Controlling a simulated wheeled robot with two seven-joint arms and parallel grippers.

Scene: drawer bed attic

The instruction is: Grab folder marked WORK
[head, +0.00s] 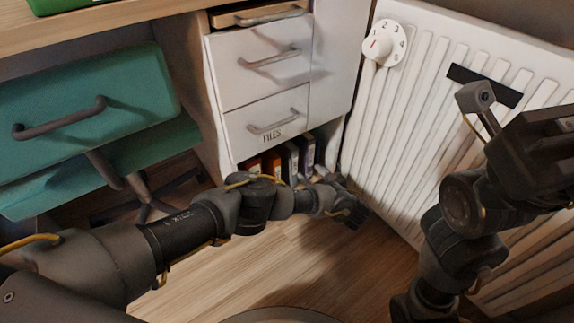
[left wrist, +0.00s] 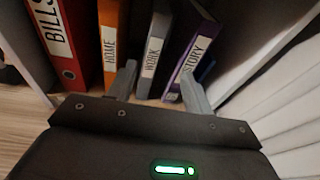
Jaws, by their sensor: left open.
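The grey folder marked WORK (left wrist: 152,58) stands upright among other folders in the left wrist view. In the head view it appears to be the grey spine (head: 290,160) under the drawer marked FILES. My left gripper (left wrist: 158,84) is open, its fingers close to the spines. One finger is by the edge between HOME and WORK, the other in front of the STORY spine. Whether either touches a folder I cannot tell. In the head view my left gripper (head: 347,198) is low beside the shelf. My right gripper (head: 540,145) is at the right; its fingers are unclear.
A white radiator (head: 400,130) is right of the white drawers (head: 262,75). A teal chair (head: 90,100) is at left. Bare wooden floor (head: 285,260) lies in front.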

